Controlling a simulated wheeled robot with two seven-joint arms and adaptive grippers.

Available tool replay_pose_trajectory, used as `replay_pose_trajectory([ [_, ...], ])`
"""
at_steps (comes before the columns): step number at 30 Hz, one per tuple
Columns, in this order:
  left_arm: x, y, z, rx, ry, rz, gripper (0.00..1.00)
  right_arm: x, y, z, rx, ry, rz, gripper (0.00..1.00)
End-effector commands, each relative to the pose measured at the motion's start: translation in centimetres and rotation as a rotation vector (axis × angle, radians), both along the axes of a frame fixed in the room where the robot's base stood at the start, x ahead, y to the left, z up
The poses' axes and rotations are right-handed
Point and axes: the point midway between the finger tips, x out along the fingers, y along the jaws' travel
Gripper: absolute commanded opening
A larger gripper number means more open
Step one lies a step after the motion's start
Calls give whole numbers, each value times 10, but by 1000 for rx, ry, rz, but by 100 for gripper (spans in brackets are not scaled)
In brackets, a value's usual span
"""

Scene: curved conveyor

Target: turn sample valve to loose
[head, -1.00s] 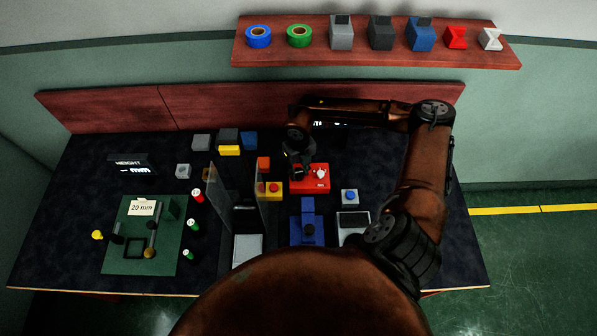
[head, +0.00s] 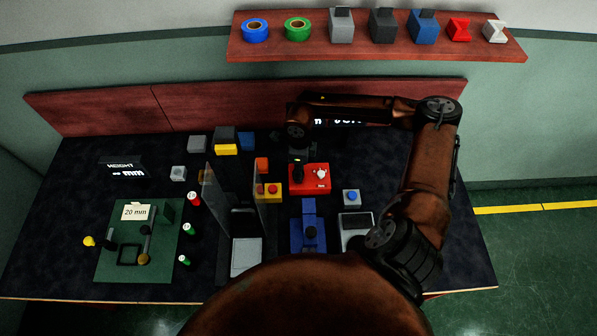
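A red box (head: 311,184) with a white knob (head: 321,174) on its right part sits on the dark table, right of centre; it looks like the sample valve, though I see no readable label naming it. My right gripper (head: 298,179) points down over the left part of this box, just left of the white knob. It hides some of the box's left part. The fingers are dark and small, so I cannot tell whether they are open, shut or touching anything. My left gripper is not in view.
Left of the red box stand a yellow box with a red button (head: 272,190) and clear upright panels (head: 217,200). A blue fixture (head: 308,235) stands in front, and a grey box with a blue button (head: 351,197) to the right. A shelf (head: 375,50) hangs behind.

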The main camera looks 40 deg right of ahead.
Motion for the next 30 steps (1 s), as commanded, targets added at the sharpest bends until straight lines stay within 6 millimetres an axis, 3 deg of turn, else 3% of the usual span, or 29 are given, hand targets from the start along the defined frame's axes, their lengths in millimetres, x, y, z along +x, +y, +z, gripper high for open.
replay_pose_trajectory([
  [15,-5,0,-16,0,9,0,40,1,-1,-1,-1,0,354,5],
  [30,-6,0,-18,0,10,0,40,1,-2,0,-1,0,430,5],
])
